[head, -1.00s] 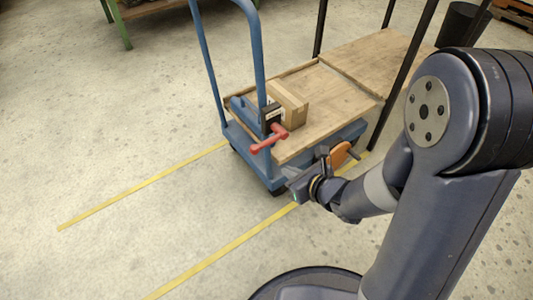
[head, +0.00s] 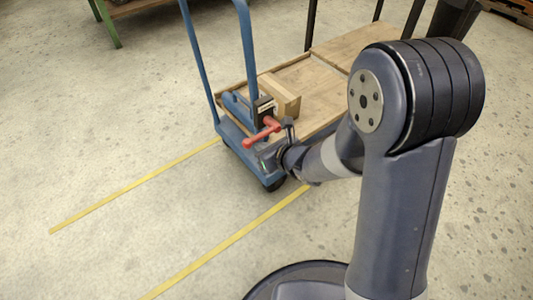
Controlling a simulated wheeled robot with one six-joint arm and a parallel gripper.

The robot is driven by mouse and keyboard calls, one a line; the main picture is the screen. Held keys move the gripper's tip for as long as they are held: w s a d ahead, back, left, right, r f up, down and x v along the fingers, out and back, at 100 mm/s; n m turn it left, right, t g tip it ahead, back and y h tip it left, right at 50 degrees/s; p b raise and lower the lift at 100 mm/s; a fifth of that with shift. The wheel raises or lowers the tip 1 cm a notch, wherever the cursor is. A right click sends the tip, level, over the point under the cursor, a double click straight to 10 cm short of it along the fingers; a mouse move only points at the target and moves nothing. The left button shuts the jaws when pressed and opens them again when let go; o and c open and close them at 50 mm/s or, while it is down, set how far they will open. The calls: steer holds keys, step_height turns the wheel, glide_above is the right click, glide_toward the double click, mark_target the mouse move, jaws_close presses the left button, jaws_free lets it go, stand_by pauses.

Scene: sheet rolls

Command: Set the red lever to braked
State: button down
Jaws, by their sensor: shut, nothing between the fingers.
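The red lever (head: 261,133) sits on a dark bracket (head: 264,108) at the handle end of the blue cart (head: 232,133). Its bar slants down to the left from its pivot, toward the near side. My gripper (head: 288,127) is shut and empty, close beside the lever on its right and near side. The wrist covers part of the cart's near corner, and I cannot tell whether the fingers touch the lever. The fingertips are small and partly hidden.
A cardboard box (head: 281,96) stands on the cart's wooden deck (head: 316,106), just behind the lever. The cart's tall blue handle (head: 246,45) rises beside it. Yellow floor lines (head: 232,240) run toward the cart. The floor at left is clear.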

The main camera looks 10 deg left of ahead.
steer(key=shift+r, duration=0.3)
stand_by(0.4)
steer(key=shift+r+m+y+p, duration=0.1)
steer(key=shift+m+y+p, duration=0.2)
